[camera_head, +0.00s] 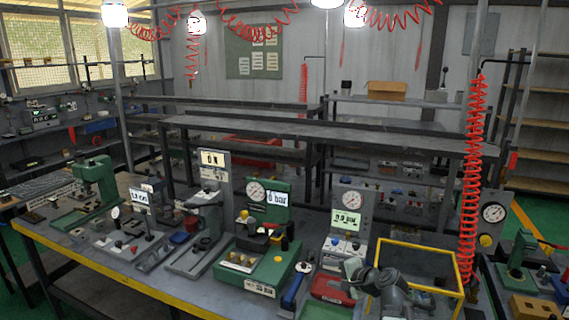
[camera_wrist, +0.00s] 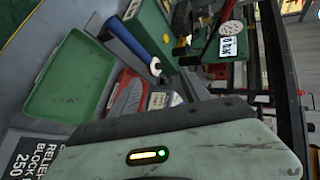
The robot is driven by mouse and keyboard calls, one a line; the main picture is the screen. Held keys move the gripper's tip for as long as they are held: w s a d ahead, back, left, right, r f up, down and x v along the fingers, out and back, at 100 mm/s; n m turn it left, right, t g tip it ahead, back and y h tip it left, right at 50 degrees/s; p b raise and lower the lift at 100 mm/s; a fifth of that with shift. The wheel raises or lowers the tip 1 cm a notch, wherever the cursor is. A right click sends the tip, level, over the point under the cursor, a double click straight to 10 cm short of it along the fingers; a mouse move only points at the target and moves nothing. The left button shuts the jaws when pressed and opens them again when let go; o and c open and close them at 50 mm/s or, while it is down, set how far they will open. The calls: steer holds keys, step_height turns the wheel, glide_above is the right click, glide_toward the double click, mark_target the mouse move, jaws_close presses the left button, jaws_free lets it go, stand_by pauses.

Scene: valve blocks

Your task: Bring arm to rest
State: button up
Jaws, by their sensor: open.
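My arm (camera_head: 392,292) shows at the lower right of the head view, grey-green and bent low over the front of the workbench. My gripper (camera_head: 355,270) is at its left end, close to a red tray-like block (camera_head: 330,289). It is open, and I see nothing held in it. In the wrist view a pale green part of my arm (camera_wrist: 190,150) with a small lit indicator fills the bottom. The fingertips are hard to make out there.
The workbench (camera_head: 120,278) has a yellow front edge. A green gauge station (camera_head: 250,262), a grey gauge panel (camera_head: 348,215) and a yellow frame (camera_head: 420,246) stand close around my arm. The wrist view shows an empty green tray (camera_wrist: 68,78) and a blue-handled tool (camera_wrist: 130,42). A red coiled hose (camera_head: 470,180) hangs at right.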

steer(key=s+a+f+n+g+h, duration=0.1)
steer(key=s+f+n+g, duration=0.1)
steer(key=s+f+n, duration=0.1)
steer(key=s+a+f+n+g+h, duration=0.1)
steer(key=s+a+f+n+g, duration=0.1)
steer(key=s+f+n, duration=0.1)
steer(key=s+a+f+n+g+h, duration=0.1)
steer(key=s+a+f+n+g, duration=0.1)
steer(key=s+f+g, duration=0.1)
steer(key=shift+s+a+f+n+h+b, duration=0.1)
steer(key=shift+s+f+n+h+b, duration=0.2)
steer(key=shift+f, duration=0.35)
steer(key=shift+s+a+f+n, duration=0.1)
steer(key=shift+s+f, duration=0.25)
steer(key=shift+f, duration=0.25)
steer(key=s+d+f+n+g+h, duration=0.1)
steer(key=s+d+n+g+h, duration=0.2)
steer(key=s+d, duration=0.3)
steer(key=shift+d+f, duration=0.3)
steer(key=shift+d, duration=0.1)
